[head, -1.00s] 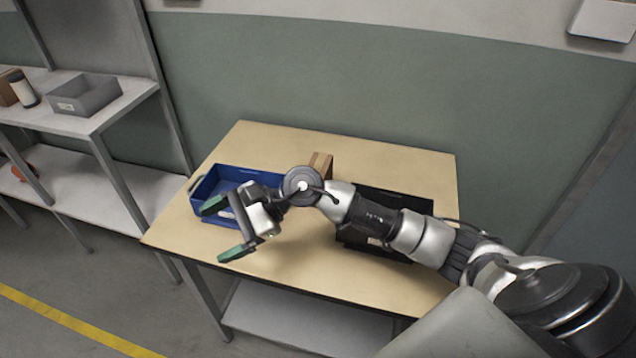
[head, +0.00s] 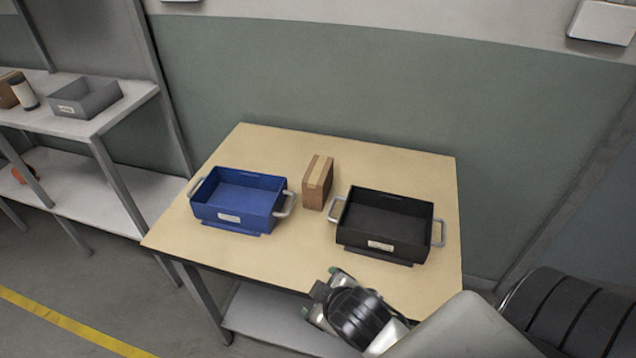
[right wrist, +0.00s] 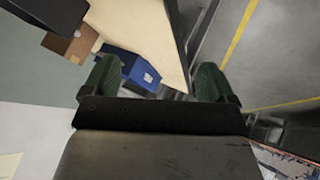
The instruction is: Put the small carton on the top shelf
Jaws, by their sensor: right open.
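The small brown carton (head: 317,183) stands upright on the wooden table (head: 270,262), between the blue and black crates. It also shows in the right wrist view (right wrist: 72,47). The white shelf unit at the left has a top shelf (head: 84,122) that carries several things. My right gripper (head: 322,291) is low over the table's front edge, in front of the black crate and apart from the carton. Its green fingers (right wrist: 158,85) are spread with nothing between them. My left gripper is not in view.
An empty blue crate (head: 211,223) and an empty black crate (head: 352,240) flank the carton. The top shelf holds a grey bin (head: 92,102), a dark-lidded canister (head: 24,92) and a brown box (head: 7,93). An orange object (head: 24,172) lies on the lower shelf.

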